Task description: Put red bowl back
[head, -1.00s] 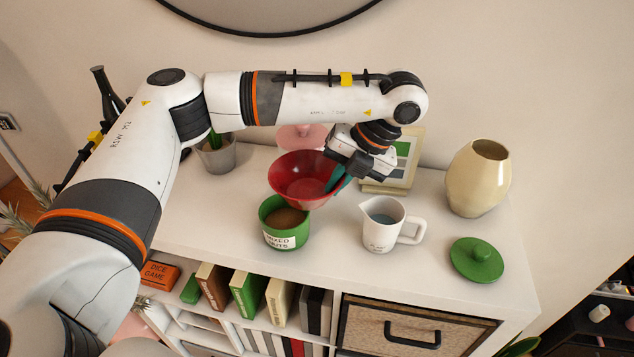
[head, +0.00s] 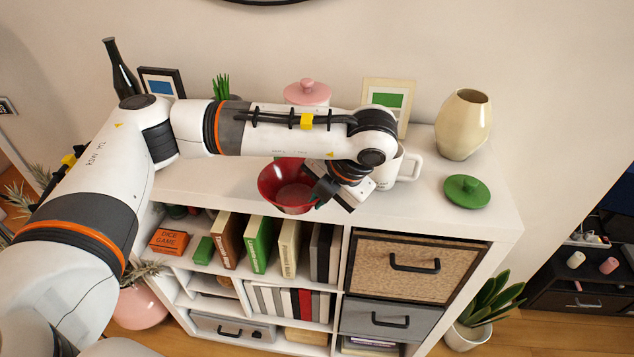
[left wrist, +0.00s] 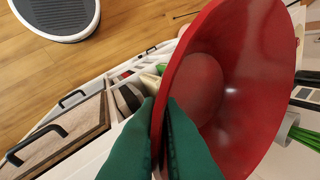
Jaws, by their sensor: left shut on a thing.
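The red bowl (head: 284,190) is in the head view, in front of the cube shelf's white top (head: 215,180) near its front edge. My left gripper (head: 322,196) is shut on the bowl's right rim. In the left wrist view the green fingers (left wrist: 160,112) pinch the rim of the red bowl (left wrist: 235,85), which fills the right of that picture. The bowl looks empty and appears held in the air; its exact height over the shelf is hard to tell. The green mixed nuts pot is hidden. My right gripper is not in view.
A white pitcher (head: 410,166), a green lid (head: 467,191) and a cream vase (head: 463,125) stand to the right. A pink lidded jar (head: 307,92) and a picture frame (head: 408,92) are behind my arm. Books (head: 259,243), an orange box (head: 169,242) and drawers (head: 415,265) fill the cubes below.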

